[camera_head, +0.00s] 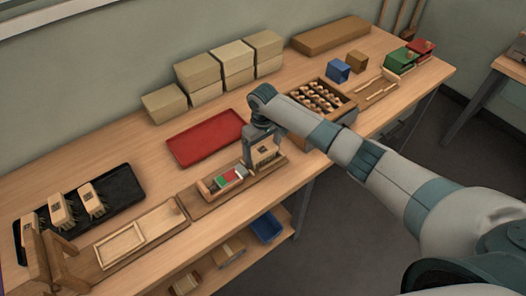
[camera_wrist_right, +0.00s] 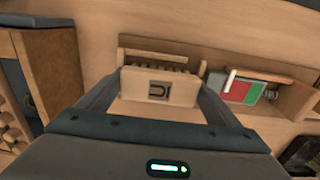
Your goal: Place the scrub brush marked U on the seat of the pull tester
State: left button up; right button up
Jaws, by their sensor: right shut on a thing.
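The scrub brush marked U (camera_wrist_right: 159,87) is a light wooden block with a dark U on its face, gripped between both fingers of my right gripper (camera_wrist_right: 152,84). In the head view the brush (camera_head: 264,153) is upright at the right end of the pull tester (camera_head: 209,199), a wooden base with a red and green gauge (camera_head: 228,178). The tester also shows in the right wrist view (camera_wrist_right: 297,100). I cannot tell whether the brush touches the seat; its lower side is hidden. My right gripper (camera_head: 263,145) comes down from above. My left gripper is out of view.
A red tray (camera_head: 206,138) lies behind the tester. A black tray (camera_head: 122,186) with several brushes and a wooden board with a frame (camera_head: 119,244) stand left. A crate of knobs (camera_head: 344,112) is close to the right. Stacked boxes (camera_head: 198,72) line the back.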

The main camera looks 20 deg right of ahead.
aim_at(262, 150)
jog(key=o, duration=0.7)
jog(key=shift+s+f, duration=0.4)
jog(key=shift+f, duration=0.3)
jog(key=shift+o, duration=0.2)
jog(key=shift+r, duration=0.15)
jog(key=shift+w+a+r, duration=0.1)
jog(key=shift+w+r, duration=0.15)
jog(key=shift+r, duration=0.25)
notch_tip(262, 150, up, 12)
jog(key=b, duration=0.2)
jog(key=shift+w+r, duration=0.15)
jog(key=shift+r, duration=0.05)
